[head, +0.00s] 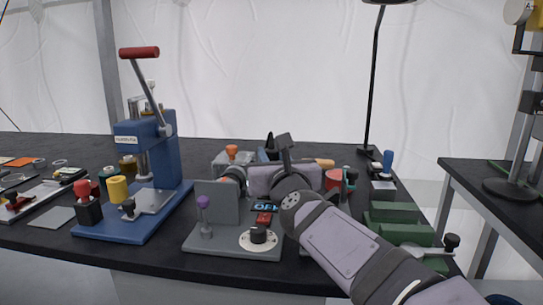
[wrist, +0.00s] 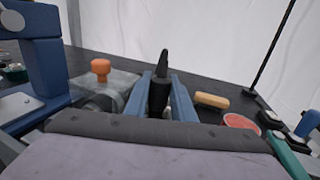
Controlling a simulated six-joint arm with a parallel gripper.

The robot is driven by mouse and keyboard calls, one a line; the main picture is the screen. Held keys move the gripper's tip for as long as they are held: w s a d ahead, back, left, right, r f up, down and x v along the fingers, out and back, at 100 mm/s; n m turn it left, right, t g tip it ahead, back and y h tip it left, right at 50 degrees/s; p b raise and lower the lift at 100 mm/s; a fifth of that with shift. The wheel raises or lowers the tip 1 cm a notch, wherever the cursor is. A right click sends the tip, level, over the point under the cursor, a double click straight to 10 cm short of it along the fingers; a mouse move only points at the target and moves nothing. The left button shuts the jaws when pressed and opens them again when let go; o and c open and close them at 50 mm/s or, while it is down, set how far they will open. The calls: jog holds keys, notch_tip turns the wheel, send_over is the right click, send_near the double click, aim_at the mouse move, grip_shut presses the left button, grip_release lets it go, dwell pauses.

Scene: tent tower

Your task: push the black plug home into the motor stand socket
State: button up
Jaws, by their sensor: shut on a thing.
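My gripper (wrist: 160,98) shows in the wrist view with two blue fingers shut on the black plug (wrist: 158,84). The plug stands upright between them, its tapered end up; its lower end is hidden behind my wrist. In the head view the plug (head: 270,141) shows as a small dark tip above my arm, and the fingers are mostly hidden. The grey motor stand (head: 217,201), with an upright plate, stands in front of my wrist, with a silver round part behind the plate. I cannot make out the socket in either view, nor whether the plug touches it.
A blue lever press (head: 152,140) with a red handle stands left. A grey block with an orange knob (wrist: 101,68) is left of my fingers. A wooden handle (wrist: 212,100) and a red round thing (wrist: 240,121) lie right. Green blocks (head: 394,212) sit at the right edge.

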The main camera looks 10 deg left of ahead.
jog(key=shift+f+b, duration=0.7)
jog(key=shift+f, duration=0.1)
jog(key=o, duration=1.1)
jog(key=shift+s+r, duration=0.1)
jog(key=shift+s+d, duration=0.15)
jog(key=shift+s, duration=0.35)
jog(key=shift+v, duration=3.05)
jog(key=shift+d, duration=0.15)
